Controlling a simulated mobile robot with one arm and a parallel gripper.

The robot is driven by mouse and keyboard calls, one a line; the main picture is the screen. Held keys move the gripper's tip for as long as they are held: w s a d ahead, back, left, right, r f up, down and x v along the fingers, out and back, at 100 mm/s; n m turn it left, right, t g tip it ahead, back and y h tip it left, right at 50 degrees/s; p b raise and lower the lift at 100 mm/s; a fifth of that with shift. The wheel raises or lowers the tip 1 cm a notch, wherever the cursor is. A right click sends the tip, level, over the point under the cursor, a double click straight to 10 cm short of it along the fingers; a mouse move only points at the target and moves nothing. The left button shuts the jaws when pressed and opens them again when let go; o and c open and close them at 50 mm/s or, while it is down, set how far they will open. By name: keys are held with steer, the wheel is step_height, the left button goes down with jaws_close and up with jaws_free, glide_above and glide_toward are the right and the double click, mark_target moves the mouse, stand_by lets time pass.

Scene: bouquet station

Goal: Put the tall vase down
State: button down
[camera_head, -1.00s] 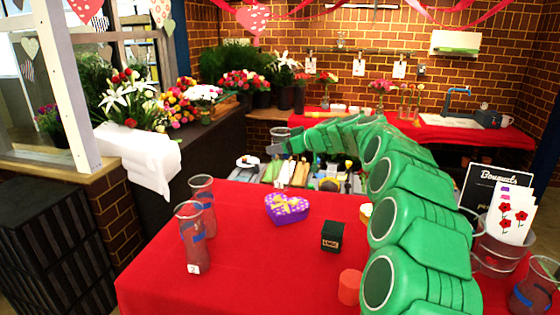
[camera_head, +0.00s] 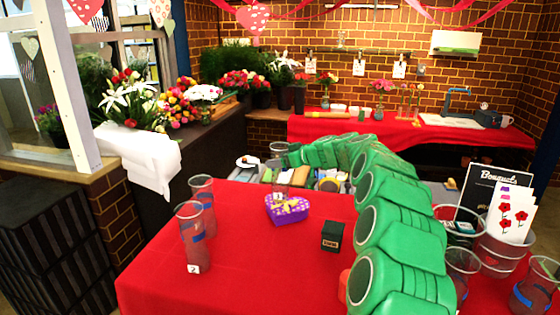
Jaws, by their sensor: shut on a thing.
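My green arm reaches away from me over the red table to its far side. My gripper (camera_head: 285,158) is at the arm's far end, small in the picture. It is shut on a clear glass vase (camera_head: 278,149), which looks like the tall vase. The vase is about upright, in front of the grey trays beyond the table's far edge. Its lower part blends with the things behind it, so I cannot tell whether its base touches anything. The fingers are too small to see clearly.
Two glass vases, the nearer one (camera_head: 194,240) tagged 2, stand on the red table (camera_head: 235,265) at left. A purple heart box (camera_head: 287,209) and a dark box (camera_head: 332,236) sit mid-table. More glass vases (camera_head: 461,270) stand at right, near a bucket of cards. The front left tabletop is clear.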

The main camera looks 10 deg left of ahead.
steer(key=shift+c, duration=0.3)
jaws_free()
steer(key=shift+f, duration=0.1)
steer(key=v, duration=1.2)
steer(key=shift+s, duration=0.1)
